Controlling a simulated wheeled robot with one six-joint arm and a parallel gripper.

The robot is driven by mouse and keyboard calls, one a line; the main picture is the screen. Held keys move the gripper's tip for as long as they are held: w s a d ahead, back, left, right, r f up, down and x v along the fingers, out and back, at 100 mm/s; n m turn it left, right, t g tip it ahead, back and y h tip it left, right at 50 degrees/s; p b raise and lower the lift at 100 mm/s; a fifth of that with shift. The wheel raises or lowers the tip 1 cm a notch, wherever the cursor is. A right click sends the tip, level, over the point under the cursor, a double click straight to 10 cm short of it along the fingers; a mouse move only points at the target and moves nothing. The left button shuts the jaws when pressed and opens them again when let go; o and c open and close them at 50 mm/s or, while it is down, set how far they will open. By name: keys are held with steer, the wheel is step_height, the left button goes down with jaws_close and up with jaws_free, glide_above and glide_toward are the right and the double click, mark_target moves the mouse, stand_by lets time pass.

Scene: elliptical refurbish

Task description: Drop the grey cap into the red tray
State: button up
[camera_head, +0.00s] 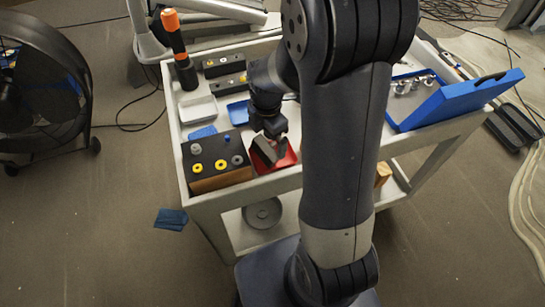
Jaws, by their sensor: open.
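The red tray (287,160) sits near the front edge of the white cart, right of a black-topped block. My gripper (268,150) points down over the red tray and hides part of its inside. Its jaws are open. Light grey shapes show at the gripper's tip, and I cannot tell whether one of them is the grey cap or only the fingers. Small round pieces stand on the black-topped block (212,170): two yellow rings, a blue one, and greyish ones, including a grey piece (237,160) at its right side.
On the cart (236,206), a white tray (197,110), a blue tray (239,112) and an orange-and-black tool (175,45) stand behind. An open blue case (450,98) with metal parts is at right. My arm covers the cart's middle. A fan (45,90) stands left.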

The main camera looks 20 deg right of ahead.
steer(key=shift+r, duration=0.1)
step_height(320, 180, up, 11)
stand_by(0.4)
steer(key=shift+f, duration=0.2)
step_height(320, 180, down, 11)
steer(key=shift+s+r, duration=0.1)
step_height(320, 180, up, 4)
steer(key=p, duration=0.3)
steer(key=shift+f, duration=0.2)
steer(key=shift+r+p, duration=0.6)
steer(key=shift+r, duration=0.2)
steer(key=shift+f, duration=0.1)
